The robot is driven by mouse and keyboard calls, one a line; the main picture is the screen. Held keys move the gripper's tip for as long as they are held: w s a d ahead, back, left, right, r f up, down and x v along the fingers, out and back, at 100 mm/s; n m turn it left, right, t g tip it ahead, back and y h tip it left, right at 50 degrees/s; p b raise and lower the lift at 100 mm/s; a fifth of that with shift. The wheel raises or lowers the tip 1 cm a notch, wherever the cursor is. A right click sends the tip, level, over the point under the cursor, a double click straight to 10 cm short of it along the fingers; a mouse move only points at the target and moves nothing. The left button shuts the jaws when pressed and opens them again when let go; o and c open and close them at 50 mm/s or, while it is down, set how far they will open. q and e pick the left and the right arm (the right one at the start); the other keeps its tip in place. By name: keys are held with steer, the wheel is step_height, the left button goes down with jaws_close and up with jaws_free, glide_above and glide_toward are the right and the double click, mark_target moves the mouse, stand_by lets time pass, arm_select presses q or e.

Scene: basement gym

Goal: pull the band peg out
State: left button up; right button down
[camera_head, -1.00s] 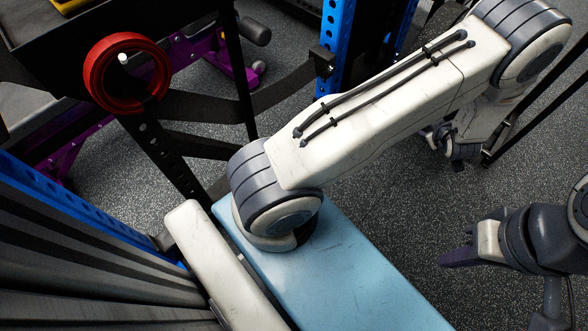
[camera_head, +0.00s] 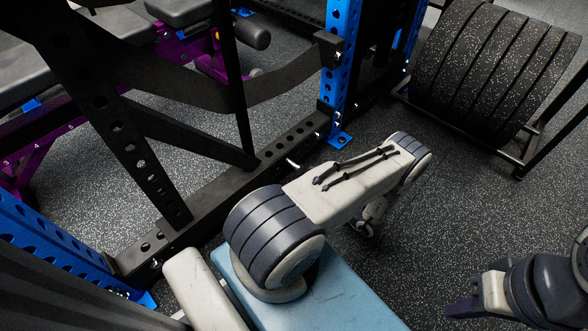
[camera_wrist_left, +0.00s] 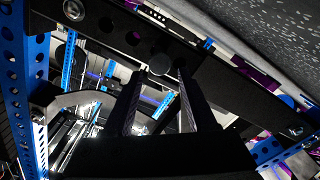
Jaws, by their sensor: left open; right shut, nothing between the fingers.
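A short pale peg-like piece (camera_head: 292,163) sits on the black lower beam of the rack in the head view; I cannot tell for sure that it is the band peg. My left arm reaches away over the floor, and its gripper is hidden in the head view. In the left wrist view my left gripper (camera_wrist_left: 158,100) is open, its two fingers apart below a black rack beam. A dark round end (camera_wrist_left: 160,65) shows near the fingertips, not visibly gripped. My right gripper (camera_head: 462,308) is shut and empty at lower right, away from the rack.
The blue rack upright (camera_head: 340,75) and black slanted upright (camera_head: 120,130) bound the space ahead. A black strap (camera_head: 285,82) runs across the rack. Black weight plates (camera_head: 490,65) stand on a rack at upper right. Speckled floor (camera_head: 440,200) is free on the right.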

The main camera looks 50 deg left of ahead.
mark_target(300, 170)
arm_select(q)
steer(key=a+b, duration=0.1)
steer(key=a, duration=0.1)
steer(key=a+b, duration=0.1)
steer(key=a, duration=0.1)
steer(key=a+b, duration=0.1)
steer(key=a, duration=0.2)
steer(key=shift+s+a+f, duration=0.1)
steer(key=shift+s+f, duration=0.05)
steer(key=shift+s, duration=0.2)
steer(key=shift+a, duration=0.45)
jaws_close()
stand_by(0.6)
